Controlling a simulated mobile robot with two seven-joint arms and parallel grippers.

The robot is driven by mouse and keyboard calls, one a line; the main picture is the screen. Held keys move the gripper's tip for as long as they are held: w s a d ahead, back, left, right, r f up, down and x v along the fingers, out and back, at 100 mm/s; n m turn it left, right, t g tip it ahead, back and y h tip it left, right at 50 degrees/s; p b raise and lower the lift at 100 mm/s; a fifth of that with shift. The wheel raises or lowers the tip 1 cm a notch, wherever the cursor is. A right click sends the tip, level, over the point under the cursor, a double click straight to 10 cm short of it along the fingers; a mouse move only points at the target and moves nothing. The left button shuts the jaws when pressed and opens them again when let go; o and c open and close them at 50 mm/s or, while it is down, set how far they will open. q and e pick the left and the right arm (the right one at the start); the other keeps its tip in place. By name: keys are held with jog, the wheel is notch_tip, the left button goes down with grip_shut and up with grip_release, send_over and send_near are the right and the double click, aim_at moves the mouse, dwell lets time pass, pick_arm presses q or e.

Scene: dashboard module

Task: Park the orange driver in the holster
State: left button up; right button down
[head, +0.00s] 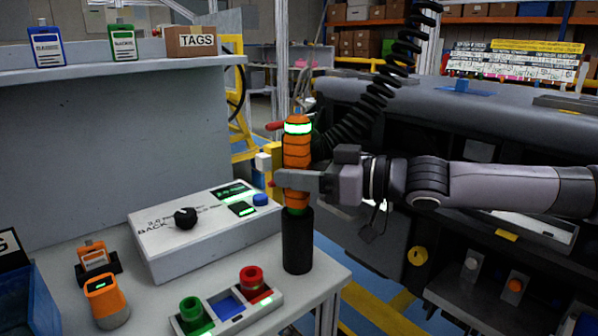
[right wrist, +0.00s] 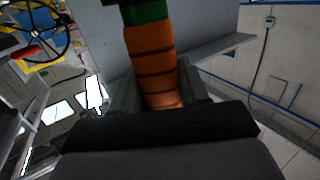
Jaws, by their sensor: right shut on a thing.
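The orange driver (head: 297,154) stands upright, with ribbed orange sides and a lit white-green band near its top. My right gripper (head: 290,181) comes in from the right and is shut around the driver's lower body. The black cylindrical holster (head: 297,243) stands at the right end of the worktable, directly below the driver. The driver's green lower end meets the holster's mouth in the picture; how deep it sits is hidden. In the right wrist view the driver (right wrist: 151,58) lies between my fingers, with its green part at the top. My left gripper is not in view.
A black coiled cable (head: 375,85) hangs behind the driver. A white control box (head: 190,240) and a tray with red and green cups (head: 232,312) are left of the holster. Two orange devices (head: 103,298) stand further left. The dark dashboard module (head: 400,110) is behind my right arm.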

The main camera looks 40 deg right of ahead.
jog(key=shift+f, duration=0.2)
jog(key=shift+c, duration=2.4)
grip_release()
